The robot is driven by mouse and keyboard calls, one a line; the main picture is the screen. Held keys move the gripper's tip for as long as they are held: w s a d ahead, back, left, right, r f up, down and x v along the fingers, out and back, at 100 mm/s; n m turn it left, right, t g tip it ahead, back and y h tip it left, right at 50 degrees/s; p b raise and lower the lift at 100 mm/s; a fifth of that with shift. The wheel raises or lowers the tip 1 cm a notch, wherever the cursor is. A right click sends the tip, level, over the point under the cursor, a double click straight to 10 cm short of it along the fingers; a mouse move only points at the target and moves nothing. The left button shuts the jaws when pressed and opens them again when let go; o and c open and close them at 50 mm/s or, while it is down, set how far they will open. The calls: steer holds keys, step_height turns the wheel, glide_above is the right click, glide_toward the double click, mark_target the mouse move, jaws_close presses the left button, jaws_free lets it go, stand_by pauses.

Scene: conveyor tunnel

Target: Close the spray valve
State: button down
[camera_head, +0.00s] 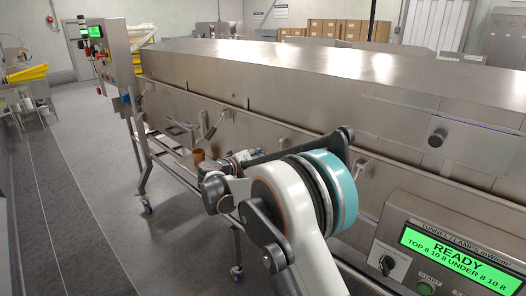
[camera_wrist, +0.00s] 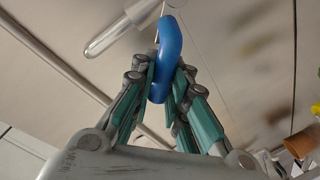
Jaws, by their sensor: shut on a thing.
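A blue handle (camera_wrist: 169,42), which looks like the grip of the spray valve lever, stands between my fingers in the wrist view. My gripper (camera_wrist: 163,84) is shut on it, with green-padded fingers on both sides. The handle's upper end meets a thin metal part near the top of the picture. In the head view my arm reaches to the side of the steel tunnel (camera_head: 290,110). My fingers and the blue handle are mostly hidden there behind my arm.
A control panel (camera_head: 445,240) with a green READY display is close at the lower right. A brown cylinder (camera_head: 198,155) is beside my arm by the tunnel's lower frame. A lever handle (camera_head: 214,126) sticks out of the tunnel side. The floor (camera_head: 90,200) at left is clear.

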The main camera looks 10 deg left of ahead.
step_height(320, 180, down, 6)
steer(key=w+a+n+g+h, duration=0.1)
steer(key=a+n, duration=0.1)
steer(key=n, duration=0.5)
steer(key=shift+w+a+n+g+h, duration=0.15)
steer(key=shift+n+g+h, duration=0.15)
steer(key=shift+n+g, duration=0.1)
steer(key=c, duration=1.6)
jaws_free()
steer(key=shift+a, duration=0.1)
steer(key=shift+o, duration=0.2)
steer(key=shift+r, duration=0.1)
